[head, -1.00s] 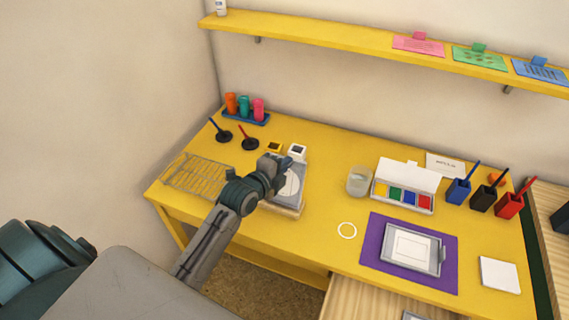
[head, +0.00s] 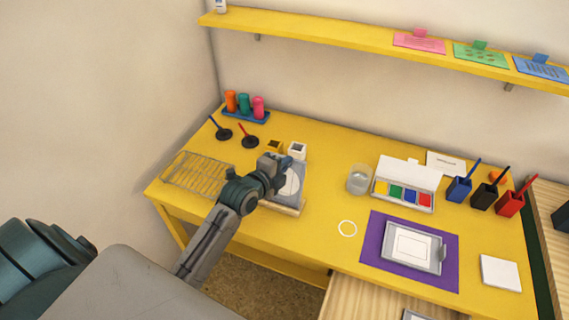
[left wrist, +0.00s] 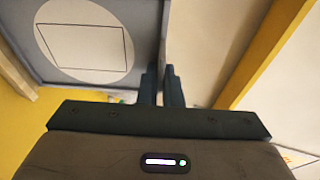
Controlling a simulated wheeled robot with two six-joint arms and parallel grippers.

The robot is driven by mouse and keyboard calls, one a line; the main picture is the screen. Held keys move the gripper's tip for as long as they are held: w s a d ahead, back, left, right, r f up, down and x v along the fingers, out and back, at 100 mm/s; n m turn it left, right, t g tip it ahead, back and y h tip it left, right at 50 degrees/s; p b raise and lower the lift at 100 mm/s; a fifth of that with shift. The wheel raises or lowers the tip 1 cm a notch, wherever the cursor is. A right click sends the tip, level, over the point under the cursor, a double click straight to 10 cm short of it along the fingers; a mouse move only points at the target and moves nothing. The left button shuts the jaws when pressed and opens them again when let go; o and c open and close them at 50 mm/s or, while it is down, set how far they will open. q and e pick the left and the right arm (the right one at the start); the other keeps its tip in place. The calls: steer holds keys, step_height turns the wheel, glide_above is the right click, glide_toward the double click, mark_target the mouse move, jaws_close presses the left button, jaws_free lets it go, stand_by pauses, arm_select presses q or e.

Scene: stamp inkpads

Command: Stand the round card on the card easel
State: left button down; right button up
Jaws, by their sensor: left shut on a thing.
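The round card (head: 291,183), a white disc with a thin square outline, shows against the grey board of the card easel (head: 284,209), which has a pale wooden ledge at the desk's front left. The card (left wrist: 85,40) also shows in the left wrist view, in front of the grey board (left wrist: 150,20). My left gripper (head: 277,168) is at the left of the card. In the left wrist view its fingers (left wrist: 163,88) are almost together at the board's right edge. The grip point itself is hard to make out. My right gripper is not in view.
Two inkpads (head: 297,150) sit just behind the easel. A wire rack (head: 198,174) lies to the left, with stampers (head: 250,142) behind it.

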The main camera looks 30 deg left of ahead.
arm_select(q)
steer(key=c, duration=1.6)
jaws_free()
steer(key=shift+o, duration=0.4)
steer(key=shift+s, duration=0.1)
steer(key=b+v, duration=0.2)
steer(key=v, duration=0.8)
steer(key=shift+s, duration=0.35)
steer(key=shift+r, duration=0.1)
